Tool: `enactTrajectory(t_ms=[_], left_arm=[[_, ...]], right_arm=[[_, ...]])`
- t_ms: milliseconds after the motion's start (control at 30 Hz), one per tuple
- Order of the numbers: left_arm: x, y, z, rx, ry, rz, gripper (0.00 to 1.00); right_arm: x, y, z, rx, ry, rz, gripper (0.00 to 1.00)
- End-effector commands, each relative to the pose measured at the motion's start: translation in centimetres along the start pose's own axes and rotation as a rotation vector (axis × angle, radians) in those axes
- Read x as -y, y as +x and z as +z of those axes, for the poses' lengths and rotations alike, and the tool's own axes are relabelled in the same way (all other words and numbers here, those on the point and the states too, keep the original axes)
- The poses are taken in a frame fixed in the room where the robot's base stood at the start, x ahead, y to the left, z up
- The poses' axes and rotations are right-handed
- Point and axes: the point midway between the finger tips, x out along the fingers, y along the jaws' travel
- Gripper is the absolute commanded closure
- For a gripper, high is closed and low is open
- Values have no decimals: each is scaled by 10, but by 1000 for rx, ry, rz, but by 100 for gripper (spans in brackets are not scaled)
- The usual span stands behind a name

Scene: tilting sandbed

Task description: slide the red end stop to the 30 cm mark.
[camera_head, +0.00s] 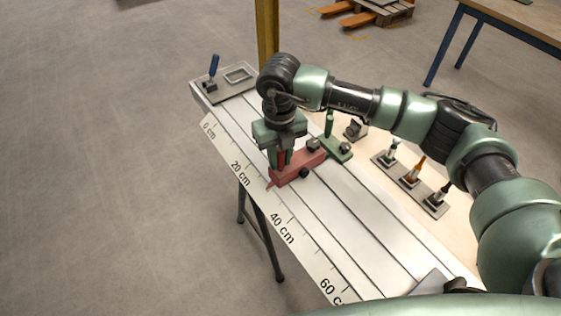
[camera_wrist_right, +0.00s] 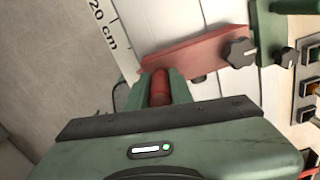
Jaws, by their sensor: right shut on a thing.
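The red end stop (camera_head: 300,167) lies across the pale slotted bed, its pointed end over the cm scale (camera_head: 264,199). In the head view that tip sits about midway between the 20 cm and 40 cm labels; the exact mark is hard to read. My right gripper (camera_head: 282,157) is shut on the stop's upright red grip, near the scale edge. The wrist view shows the red grip between the fingers (camera_wrist_right: 162,88), the red bar (camera_wrist_right: 200,58) and a dark knob (camera_wrist_right: 241,52). My left gripper is not in view.
A green part with an upright handle (camera_head: 329,125) stands beside the stop's far end. A plate with a blue handle (camera_head: 212,68) is at the bed's far end. Several coloured levers (camera_head: 415,170) stand on the right-hand panel. The bed is clear toward 60 cm.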

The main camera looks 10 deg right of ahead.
Motion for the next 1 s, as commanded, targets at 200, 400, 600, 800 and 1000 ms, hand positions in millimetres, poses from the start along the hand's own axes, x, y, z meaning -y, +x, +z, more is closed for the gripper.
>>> enactTrajectory(t_ms=[200,400,600,800,1000], left_arm=[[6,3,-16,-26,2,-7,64],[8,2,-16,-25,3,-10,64],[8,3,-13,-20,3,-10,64],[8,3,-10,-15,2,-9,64],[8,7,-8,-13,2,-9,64]], right_arm=[[0,-2,1,5,0,1,100],[0,-2,1,5,1,1,100],[0,-2,1,4,1,1,57],[0,-2,1,3,0,0,57],[0,-11,2,5,0,1,57]])
